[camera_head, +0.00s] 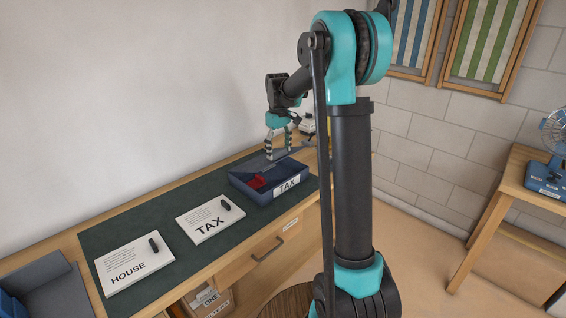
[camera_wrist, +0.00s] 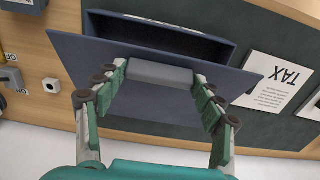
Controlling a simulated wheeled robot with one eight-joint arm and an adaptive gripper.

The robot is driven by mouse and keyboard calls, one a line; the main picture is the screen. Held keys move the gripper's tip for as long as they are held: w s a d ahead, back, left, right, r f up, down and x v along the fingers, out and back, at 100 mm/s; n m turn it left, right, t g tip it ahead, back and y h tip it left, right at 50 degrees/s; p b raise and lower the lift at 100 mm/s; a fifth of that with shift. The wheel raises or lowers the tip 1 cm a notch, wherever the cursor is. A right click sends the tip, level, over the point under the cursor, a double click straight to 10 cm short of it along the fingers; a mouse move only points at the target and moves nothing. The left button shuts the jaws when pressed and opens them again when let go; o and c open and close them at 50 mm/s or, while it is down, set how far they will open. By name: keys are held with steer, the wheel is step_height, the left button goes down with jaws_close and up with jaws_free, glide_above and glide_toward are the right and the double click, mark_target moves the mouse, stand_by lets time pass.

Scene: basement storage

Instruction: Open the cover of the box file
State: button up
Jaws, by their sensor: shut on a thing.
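The dark blue box file (camera_head: 248,188) stands at the far end of the green desk mat, with a TAX label on its front. Its cover (camera_head: 254,164) is raised off the box, and the inside shows with a red thing (camera_head: 257,182) in it. My gripper (camera_head: 278,152) is above the box at the cover. In the wrist view my gripper (camera_wrist: 161,78) is shut on a grey grip piece (camera_wrist: 160,74) at the cover (camera_wrist: 78,58). The dark opening of the box file (camera_wrist: 105,25) shows beyond the cover. The cover's exact angle is hard to tell.
A TAX paper (camera_head: 208,220) and a HOUSE paper (camera_head: 130,265), each with a black thing on it, lie on the green mat (camera_head: 150,218). A small switch box (camera_wrist: 10,78) is beside the box file. A fan (camera_head: 552,150) stands on another table at right.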

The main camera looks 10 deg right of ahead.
steer(key=w+a+r, duration=0.6)
steer(key=w+r, duration=0.2)
steer(key=w, duration=0.1)
steer(key=shift+a, duration=0.3)
stand_by(0.8)
steer(key=o, duration=1.7)
step_height(320, 180, up, 12)
steer(key=shift+f, duration=0.1)
